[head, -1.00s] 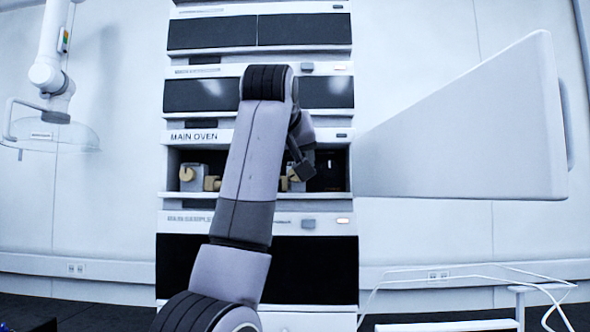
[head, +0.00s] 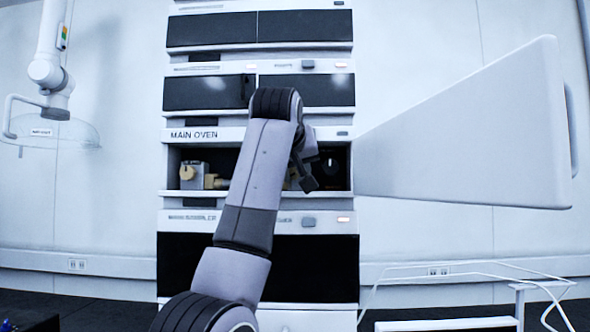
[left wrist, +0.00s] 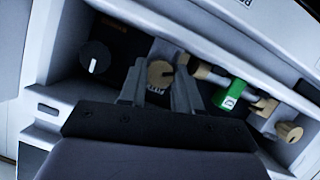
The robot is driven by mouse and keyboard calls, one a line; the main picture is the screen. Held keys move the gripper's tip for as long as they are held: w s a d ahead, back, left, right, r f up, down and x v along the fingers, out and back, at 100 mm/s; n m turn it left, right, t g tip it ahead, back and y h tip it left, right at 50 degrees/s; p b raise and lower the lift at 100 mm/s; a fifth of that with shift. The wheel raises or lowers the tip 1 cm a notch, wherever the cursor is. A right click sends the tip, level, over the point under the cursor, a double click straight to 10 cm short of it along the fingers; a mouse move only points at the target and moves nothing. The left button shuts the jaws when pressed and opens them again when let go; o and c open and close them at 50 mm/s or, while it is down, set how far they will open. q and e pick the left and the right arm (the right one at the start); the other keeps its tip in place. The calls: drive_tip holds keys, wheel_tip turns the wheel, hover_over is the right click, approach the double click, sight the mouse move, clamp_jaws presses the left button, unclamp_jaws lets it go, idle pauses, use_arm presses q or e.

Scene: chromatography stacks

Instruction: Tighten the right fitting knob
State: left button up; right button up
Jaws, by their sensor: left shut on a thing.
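The right fitting knob (left wrist: 160,73) is a tan round knob inside the open main oven. In the left wrist view it sits between my left gripper's (left wrist: 160,82) two dark fingers, which are shut on it. In the head view my left arm mostly hides this knob, and the left gripper (head: 305,175) reaches into the oven's right half. The left fitting knob (head: 187,173) is tan, with a dark mark, on a grey block in the oven's left part. It also shows at the lower right of the left wrist view (left wrist: 288,131). My right gripper is out of view.
A black dial (left wrist: 95,57) with a white mark is beside the gripper, in the oven's right part. A green part (left wrist: 230,93) sits on the tubing between the fittings. The white oven door (head: 470,135) stands open to the right.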

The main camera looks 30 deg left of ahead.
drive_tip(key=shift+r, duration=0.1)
